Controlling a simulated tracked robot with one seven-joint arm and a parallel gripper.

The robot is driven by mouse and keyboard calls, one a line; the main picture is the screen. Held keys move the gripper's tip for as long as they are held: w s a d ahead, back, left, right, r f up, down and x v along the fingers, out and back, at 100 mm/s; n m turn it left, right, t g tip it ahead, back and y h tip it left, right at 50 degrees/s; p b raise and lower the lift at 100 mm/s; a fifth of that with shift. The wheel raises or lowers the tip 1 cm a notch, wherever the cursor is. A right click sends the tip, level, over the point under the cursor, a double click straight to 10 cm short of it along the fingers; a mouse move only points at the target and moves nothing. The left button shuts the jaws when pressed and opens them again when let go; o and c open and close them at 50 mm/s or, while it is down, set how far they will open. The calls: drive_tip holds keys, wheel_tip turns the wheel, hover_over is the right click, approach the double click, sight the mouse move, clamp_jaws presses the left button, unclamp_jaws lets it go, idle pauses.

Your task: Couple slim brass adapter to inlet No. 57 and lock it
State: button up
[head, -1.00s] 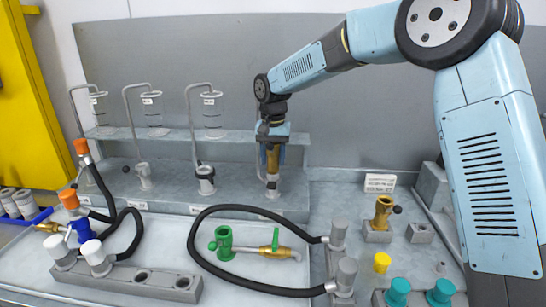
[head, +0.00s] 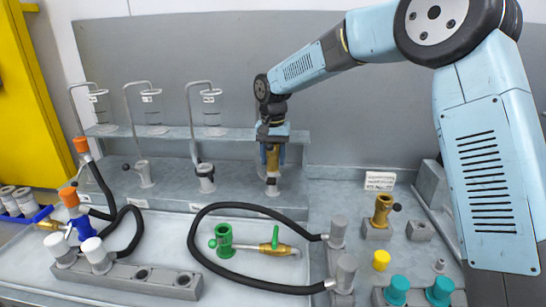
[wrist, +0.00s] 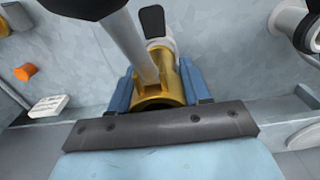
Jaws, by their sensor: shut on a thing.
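My gripper (head: 273,152) is shut on a brass adapter (head: 273,160), held upright at the rightmost inlet (head: 272,187) on the grey ledge. The adapter's lower end is at the top of that inlet; I cannot tell whether it is fully seated. In the wrist view, the blue fingers (wrist: 158,92) stand on both sides of the brass adapter (wrist: 163,78). A grey tube crosses in front of it, and a black lever (wrist: 152,21) sticks out beyond it. The number on the inlet's label is too small to read.
Two other inlets (head: 205,178) (head: 145,174) stand to the left on the ledge under bent pipes. A wider brass piece (head: 383,207) stands in a grey block at the right. Black hoses, a green fitting (head: 224,238) and teal caps (head: 398,288) occupy the front.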

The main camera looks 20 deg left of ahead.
drive_tip(key=shift+f, duration=0.1)
drive_tip(key=o, duration=1.3)
drive_tip(key=shift+r, duration=8.55)
